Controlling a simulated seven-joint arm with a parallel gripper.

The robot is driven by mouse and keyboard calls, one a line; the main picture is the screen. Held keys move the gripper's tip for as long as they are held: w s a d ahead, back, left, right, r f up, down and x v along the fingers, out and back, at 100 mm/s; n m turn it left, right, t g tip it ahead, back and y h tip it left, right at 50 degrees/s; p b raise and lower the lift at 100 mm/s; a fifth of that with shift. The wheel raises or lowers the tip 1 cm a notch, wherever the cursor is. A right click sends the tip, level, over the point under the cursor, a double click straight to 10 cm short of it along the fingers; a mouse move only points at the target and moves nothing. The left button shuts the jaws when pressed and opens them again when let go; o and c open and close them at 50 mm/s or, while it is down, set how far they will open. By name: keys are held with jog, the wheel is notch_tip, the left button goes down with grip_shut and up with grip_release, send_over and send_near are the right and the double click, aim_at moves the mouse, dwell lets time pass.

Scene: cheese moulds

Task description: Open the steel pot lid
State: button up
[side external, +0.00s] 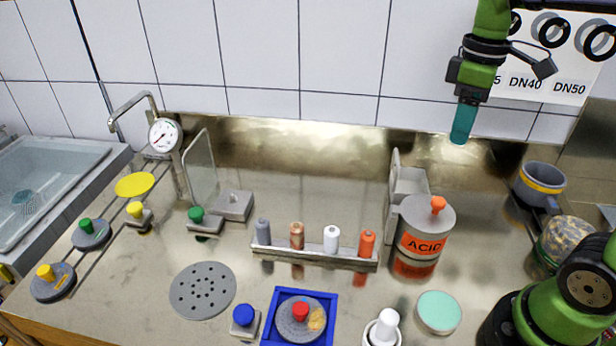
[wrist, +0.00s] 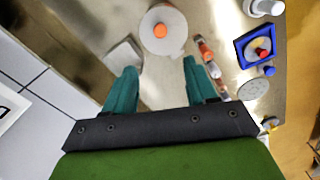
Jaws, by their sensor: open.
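The steel pot (side external: 419,247) stands at the back right of the steel worktop and carries an orange ACID label. Its grey round lid (side external: 427,216) sits on top, with an orange knob (side external: 438,205) in the middle. In the wrist view the lid (wrist: 150,18) and knob (wrist: 161,30) show from above, just beyond my fingertips. My gripper (side external: 460,138) hangs above and behind the pot, clear of it. In the wrist view my gripper (wrist: 160,68) has its two teal fingers apart, with nothing between them.
A grey box with an upright panel (side external: 409,184) stands right behind the pot. A rack (side external: 315,257) of several small bottles is to its left, a mint-topped tub (side external: 439,312) in front, and a grey-blue mug (side external: 541,183) to its right.

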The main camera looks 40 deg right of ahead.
aim_at(439, 201)
notch_tip(439, 201, down, 17)
jog(key=shift+r, duration=0.15)
jog(key=shift+c, duration=0.5)
grip_shut()
